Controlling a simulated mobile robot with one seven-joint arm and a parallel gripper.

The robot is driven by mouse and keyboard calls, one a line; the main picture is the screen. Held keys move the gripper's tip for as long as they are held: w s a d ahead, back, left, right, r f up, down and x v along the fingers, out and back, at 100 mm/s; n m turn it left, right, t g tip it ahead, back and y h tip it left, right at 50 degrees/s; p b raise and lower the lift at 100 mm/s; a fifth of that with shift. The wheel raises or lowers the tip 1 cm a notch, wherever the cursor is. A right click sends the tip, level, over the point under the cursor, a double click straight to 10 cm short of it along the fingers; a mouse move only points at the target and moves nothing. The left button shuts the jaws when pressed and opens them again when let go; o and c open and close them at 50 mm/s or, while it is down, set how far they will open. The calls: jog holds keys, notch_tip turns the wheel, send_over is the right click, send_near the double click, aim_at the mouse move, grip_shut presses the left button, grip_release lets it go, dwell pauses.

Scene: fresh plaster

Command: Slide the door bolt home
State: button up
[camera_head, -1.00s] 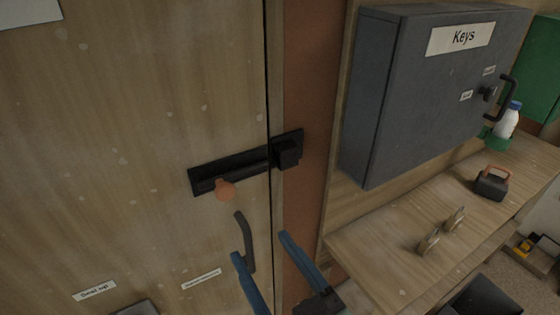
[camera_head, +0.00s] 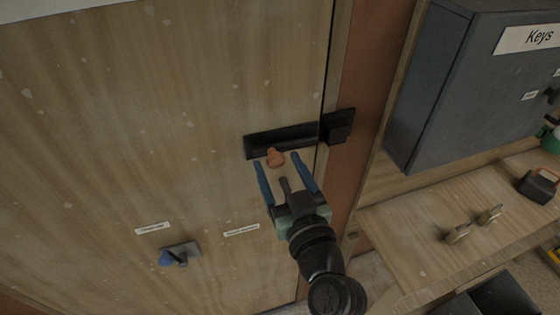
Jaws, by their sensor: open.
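The black door bolt (camera_head: 252,146) lies across the wooden door (camera_head: 180,110) near its right edge. Its orange knob (camera_head: 275,159) sits towards the left end of the plate. The black keeper (camera_head: 338,126) is on the reddish-brown frame, right of the door gap. I cannot tell whether the bolt's tip reaches into the keeper. My gripper (camera_head: 275,162) is open, with its two blue fingers pointing up at the bolt. In the picture the knob lies between the fingertips; contact or depth is not clear.
A grey key cabinet (camera_head: 440,90) hangs right of the frame above a wooden shelf (camera_head: 400,220). Padlock-like pieces (camera_head: 458,234) and a dark box with an orange handle (camera_head: 537,186) are on the shelf. A grey-blue fitting (camera_head: 181,254) and labels are low on the door.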

grip_shut()
dwell(0.4)
dwell(1.1)
